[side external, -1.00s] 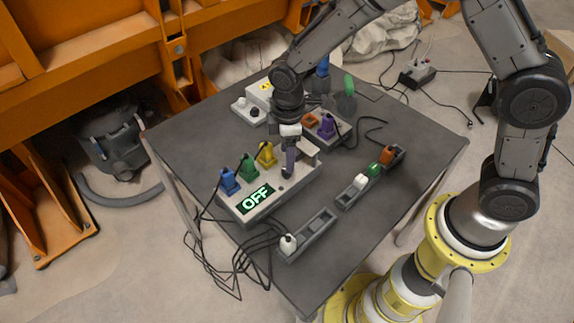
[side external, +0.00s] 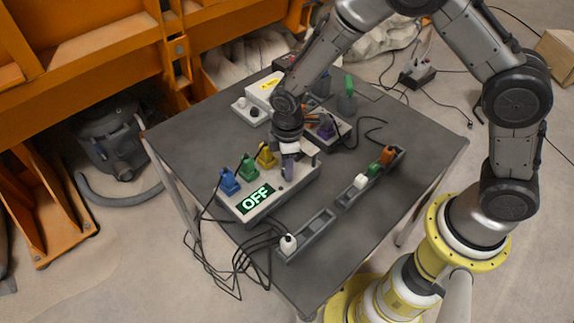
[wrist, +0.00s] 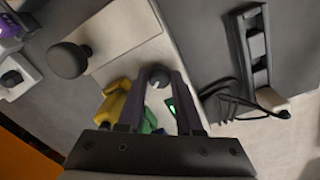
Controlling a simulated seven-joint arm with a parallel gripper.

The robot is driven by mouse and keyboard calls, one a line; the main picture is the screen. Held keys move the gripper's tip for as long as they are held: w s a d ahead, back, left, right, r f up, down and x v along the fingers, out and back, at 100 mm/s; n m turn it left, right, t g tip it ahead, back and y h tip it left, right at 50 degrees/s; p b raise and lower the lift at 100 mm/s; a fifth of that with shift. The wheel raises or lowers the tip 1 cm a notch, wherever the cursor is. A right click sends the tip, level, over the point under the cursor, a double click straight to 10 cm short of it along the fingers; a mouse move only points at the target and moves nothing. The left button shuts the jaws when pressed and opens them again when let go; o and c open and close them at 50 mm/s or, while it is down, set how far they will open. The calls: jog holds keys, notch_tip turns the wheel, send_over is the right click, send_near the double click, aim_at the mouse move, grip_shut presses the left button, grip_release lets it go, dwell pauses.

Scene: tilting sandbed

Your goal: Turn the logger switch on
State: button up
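The logger (side external: 244,213) is a pale box on the table, with blue, green and yellow plugs along its far side. Its display (side external: 257,199) reads OFF and shows as a green patch in the wrist view (wrist: 171,109). My gripper (side external: 287,178) is low over the logger's right part, pointing down. In the wrist view its two dark fingers (wrist: 160,85) stand apart. A small round dark knob (wrist: 157,77), apparently the switch, shows between the fingertips. I cannot tell whether they touch it. In the side view the gripper hides the switch.
The yellow plug (side external: 266,156) is close to my gripper's left. A purple plug (side external: 327,131) and a pale box (side external: 262,90) stand behind. Racks (side external: 308,236) with white, green and orange plugs lie at front right. Cables hang over the table's front left edge.

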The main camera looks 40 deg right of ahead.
grip_shut()
jog(key=shift+m, duration=0.4)
jog(key=m, duration=0.5)
jog(key=shift+r+m, duration=0.1)
jog(key=shift+m, duration=0.2)
jog(key=m, duration=0.5)
jog(key=shift+w+a, duration=0.1)
jog(key=shift+m, duration=0.4)
jog(key=o, duration=0.8)
grip_release()
